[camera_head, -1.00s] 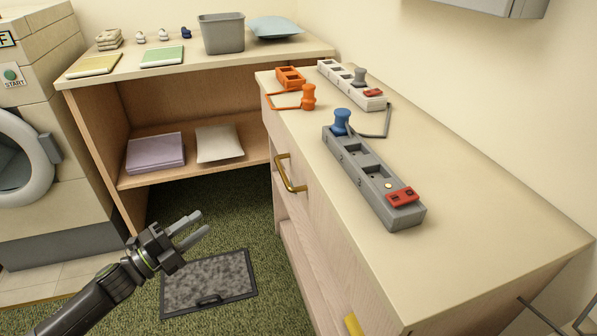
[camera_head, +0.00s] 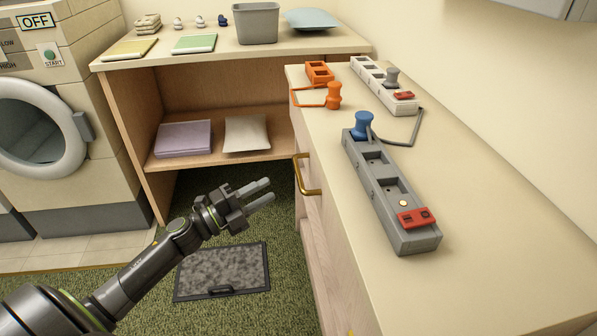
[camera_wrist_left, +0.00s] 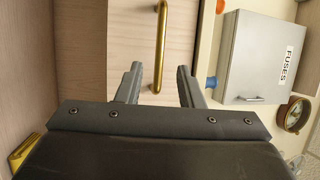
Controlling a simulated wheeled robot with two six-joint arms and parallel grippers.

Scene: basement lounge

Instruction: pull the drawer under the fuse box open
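The wooden cabinet (camera_head: 345,245) stands along the right wall, and a drawer with a brass bar handle (camera_head: 304,175) is on its front. The handle also shows upright at the top of the left wrist view (camera_wrist_left: 161,45). The grey fuse box, labelled FUSES (camera_wrist_left: 258,60), is on the wall at the right of that view. My left gripper (camera_head: 264,192) is open and empty, left of the handle and apart from it. In the left wrist view its fingers (camera_wrist_left: 158,85) point toward the handle with a gap between them. My right gripper is not in view.
A grey power strip (camera_head: 385,185) with a blue plug, a white strip (camera_head: 368,75) and an orange one lie on the cabinet top. A shelf unit (camera_head: 135,110) and washing machine (camera_head: 60,140) stand behind. A dark mat (camera_head: 222,270) lies on the green carpet.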

